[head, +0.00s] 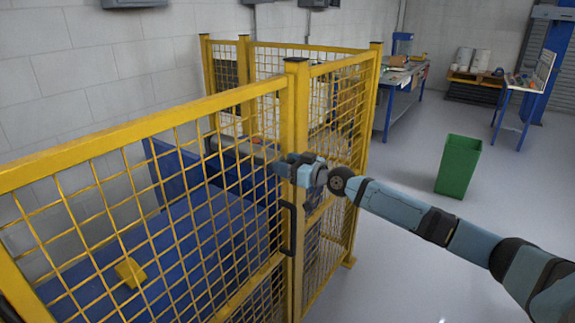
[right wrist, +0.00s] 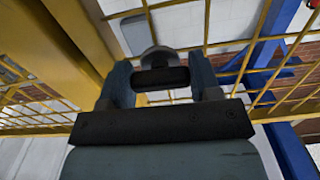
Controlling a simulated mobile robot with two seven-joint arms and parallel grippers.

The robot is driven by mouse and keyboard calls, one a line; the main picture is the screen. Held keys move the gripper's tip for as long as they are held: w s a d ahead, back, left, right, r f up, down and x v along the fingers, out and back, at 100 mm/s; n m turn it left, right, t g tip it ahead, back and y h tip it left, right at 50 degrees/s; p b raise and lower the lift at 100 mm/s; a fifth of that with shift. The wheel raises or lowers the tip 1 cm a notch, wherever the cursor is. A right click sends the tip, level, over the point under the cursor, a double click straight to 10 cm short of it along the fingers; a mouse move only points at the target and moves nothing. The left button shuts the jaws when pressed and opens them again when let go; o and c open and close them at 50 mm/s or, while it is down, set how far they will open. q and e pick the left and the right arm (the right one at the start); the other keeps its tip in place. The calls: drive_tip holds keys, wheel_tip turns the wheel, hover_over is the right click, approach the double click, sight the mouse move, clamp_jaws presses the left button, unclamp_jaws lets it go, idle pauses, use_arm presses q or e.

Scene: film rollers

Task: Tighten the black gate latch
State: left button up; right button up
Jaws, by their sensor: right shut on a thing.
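The yellow mesh gate (head: 140,127) fills the left and front of the head view, with a black pull handle (head: 288,228) near its post. My right gripper (head: 281,168) is at the gate's edge, above that handle. In the right wrist view, my right gripper (right wrist: 160,82) is shut on the dark, short bar of the black gate latch (right wrist: 162,78). A round grey part shows just beyond the bar. In the head view the gripper hides the latch. My left gripper is not in view.
A yellow post (head: 296,95) stands close to my right gripper. Behind the mesh is blue equipment (head: 190,230). A green bin (head: 458,166) stands on open grey floor at the right. A blue workbench (head: 402,85) is farther back.

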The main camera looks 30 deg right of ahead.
drive_tip(key=shift+m, duration=0.7)
drive_tip(key=m, duration=0.2)
drive_tip(key=shift+m, duration=0.3)
drive_tip(key=m, duration=0.3)
drive_tip(key=shift+m, duration=0.3)
drive_tip(key=m+p, duration=0.1)
drive_tip(key=m, duration=0.3)
drive_tip(key=shift+r+m+p, duration=0.1)
drive_tip(key=shift+m+p, duration=1.35)
drive_tip(key=shift+m, duration=1.15)
drive_tip(key=o, duration=0.9)
